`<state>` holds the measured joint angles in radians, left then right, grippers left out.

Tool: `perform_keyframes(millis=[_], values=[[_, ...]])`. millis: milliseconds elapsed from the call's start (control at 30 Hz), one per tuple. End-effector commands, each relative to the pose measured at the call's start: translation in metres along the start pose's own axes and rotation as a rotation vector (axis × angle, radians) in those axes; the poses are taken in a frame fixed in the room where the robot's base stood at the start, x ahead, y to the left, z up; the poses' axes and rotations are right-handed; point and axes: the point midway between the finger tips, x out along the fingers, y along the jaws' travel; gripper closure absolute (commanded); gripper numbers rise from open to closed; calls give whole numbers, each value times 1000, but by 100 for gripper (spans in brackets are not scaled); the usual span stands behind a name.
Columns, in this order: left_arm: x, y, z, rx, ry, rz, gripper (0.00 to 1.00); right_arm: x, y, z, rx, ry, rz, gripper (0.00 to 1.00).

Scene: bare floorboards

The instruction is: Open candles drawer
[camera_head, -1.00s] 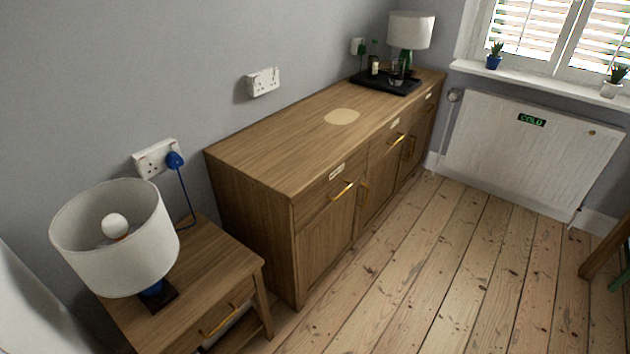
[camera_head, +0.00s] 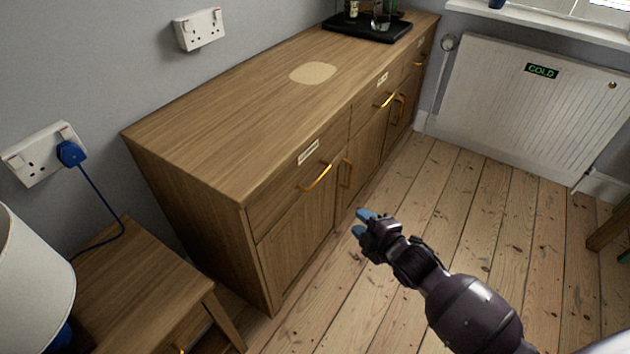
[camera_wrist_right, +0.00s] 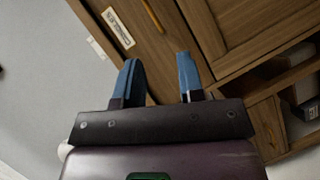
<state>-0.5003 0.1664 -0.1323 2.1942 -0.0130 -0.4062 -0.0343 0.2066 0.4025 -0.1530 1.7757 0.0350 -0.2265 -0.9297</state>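A label reading CANDLES (camera_wrist_right: 117,28) is on a wooden drawer front in the right wrist view, with a brass handle (camera_wrist_right: 152,14) beside it. In the head view, the near drawer (camera_head: 283,193) of the wooden sideboard has a small label (camera_head: 308,151) and a brass handle (camera_head: 316,178); the drawer is shut. Its label is too small to read there. My right gripper (camera_head: 362,223) is in front of the sideboard, right of and lower in the picture than that handle. Its blue fingers (camera_wrist_right: 158,78) are apart with nothing between them. My left gripper is out of view.
A small side table (camera_head: 135,290) with a white lamp (camera_head: 30,285) stands at the left. A black tray (camera_head: 367,28) holds things on the sideboard top (camera_head: 235,110). A white radiator (camera_head: 530,105) is at the back. The floorboards (camera_head: 440,210) before the sideboard are clear.

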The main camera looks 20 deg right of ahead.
Motion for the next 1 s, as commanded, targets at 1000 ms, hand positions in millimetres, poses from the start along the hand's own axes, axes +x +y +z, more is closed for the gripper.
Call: perform_keyframes(millis=[1000], values=[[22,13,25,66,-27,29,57,160,19,3,-410,65,78,64]])
